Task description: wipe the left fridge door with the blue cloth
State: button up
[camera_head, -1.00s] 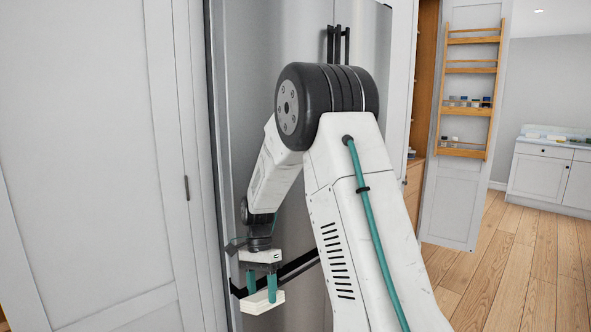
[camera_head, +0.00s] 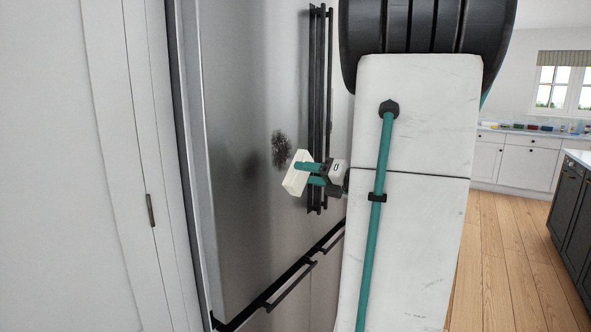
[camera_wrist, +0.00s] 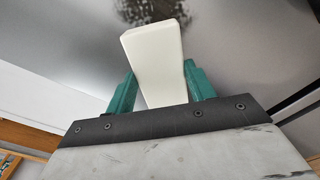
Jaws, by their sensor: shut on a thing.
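The left fridge door (camera_head: 245,110) is a shut, brushed steel panel with a dark, speckled smudge (camera_head: 281,150) left of its handle. The smudge also shows at the top of the wrist view (camera_wrist: 148,10). My gripper (camera_head: 310,174) has teal fingers and is shut on a plain off-white block (camera_head: 293,174), which also shows between the fingers in the wrist view (camera_wrist: 155,55). The block is beside and slightly below the smudge; whether it touches the door is unclear. No blue cloth is visible.
Long dark vertical handles (camera_head: 318,100) stand close beside my gripper. A dark horizontal handle (camera_head: 290,283) crosses below. A white cabinet panel (camera_head: 75,170) is at the left. Wooden floor (camera_head: 500,260) lies open at the right, with a dark island (camera_head: 573,215) beyond.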

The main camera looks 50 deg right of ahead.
aim_at(291, 168)
jog(key=w, duration=0.4)
jog(key=shift+a+r, duration=0.1)
jog(key=shift+r, duration=0.2)
jog(key=shift+w+h, duration=0.3)
jog(key=shift+w, duration=0.7)
jog(key=shift+w, duration=0.9)
